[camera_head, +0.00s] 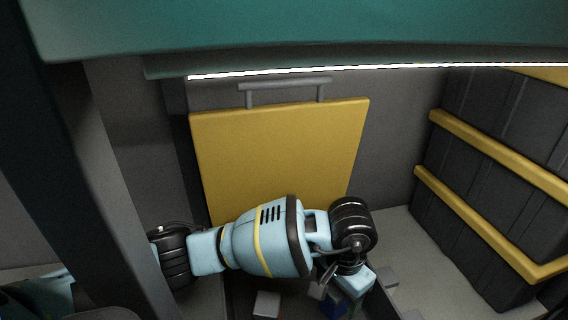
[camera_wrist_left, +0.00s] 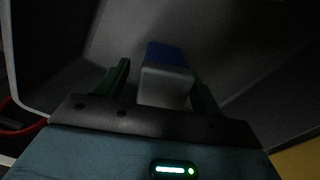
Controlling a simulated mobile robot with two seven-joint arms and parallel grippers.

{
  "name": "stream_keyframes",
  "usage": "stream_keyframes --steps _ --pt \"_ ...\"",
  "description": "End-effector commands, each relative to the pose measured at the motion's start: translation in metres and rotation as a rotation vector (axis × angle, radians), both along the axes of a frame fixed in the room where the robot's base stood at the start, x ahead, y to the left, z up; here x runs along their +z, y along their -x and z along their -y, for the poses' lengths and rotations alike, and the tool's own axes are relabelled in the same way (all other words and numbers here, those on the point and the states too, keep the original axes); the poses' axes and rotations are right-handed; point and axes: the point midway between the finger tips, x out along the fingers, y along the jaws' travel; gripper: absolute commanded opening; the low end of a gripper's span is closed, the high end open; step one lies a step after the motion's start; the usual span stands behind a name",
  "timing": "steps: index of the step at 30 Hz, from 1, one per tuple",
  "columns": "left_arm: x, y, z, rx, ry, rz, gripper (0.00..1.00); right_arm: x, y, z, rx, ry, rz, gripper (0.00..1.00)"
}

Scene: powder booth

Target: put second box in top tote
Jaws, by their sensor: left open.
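My left gripper (camera_head: 325,292) reaches down over a dark open tote (camera_head: 240,292) at the bottom of the head view. In the left wrist view the left gripper (camera_wrist_left: 160,88) is open, with a finger on each side of a pale grey box (camera_wrist_left: 165,86). A blue piece (camera_wrist_left: 167,53) shows just beyond that box; whether it is part of it is unclear. In the head view a small grey box (camera_head: 267,303) lies left of the gripper, and a blue item (camera_head: 334,306) is partly hidden under it. Which is the second box cannot be told. My right gripper is not in view.
A yellow panel (camera_head: 280,150) with a grey handle stands behind the arm. A dark ribbed wall with yellow rails (camera_head: 490,150) is at right. A teal overhang (camera_head: 300,28) with a light strip crosses the top. A small grey block (camera_head: 388,277) sits right of the gripper.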

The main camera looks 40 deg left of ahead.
Motion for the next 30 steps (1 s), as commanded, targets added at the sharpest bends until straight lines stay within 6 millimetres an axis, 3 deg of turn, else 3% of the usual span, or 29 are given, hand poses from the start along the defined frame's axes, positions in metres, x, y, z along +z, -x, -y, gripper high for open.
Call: stream_keyframes --steps 9,15,21,30 --pt "0.069 -0.001 -0.001 0.0 -0.002 0.008 0.67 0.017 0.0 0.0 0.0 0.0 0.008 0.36" --pt "0.099 0.0 -0.001 0.001 -0.002 0.005 0.67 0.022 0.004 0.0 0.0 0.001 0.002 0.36" --pt "0.111 0.0 0.0 0.001 -0.001 0.002 0.67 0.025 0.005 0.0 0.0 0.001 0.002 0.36" --pt "0.113 0.0 0.0 0.001 -0.001 0.001 0.67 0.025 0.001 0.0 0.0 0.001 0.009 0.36"
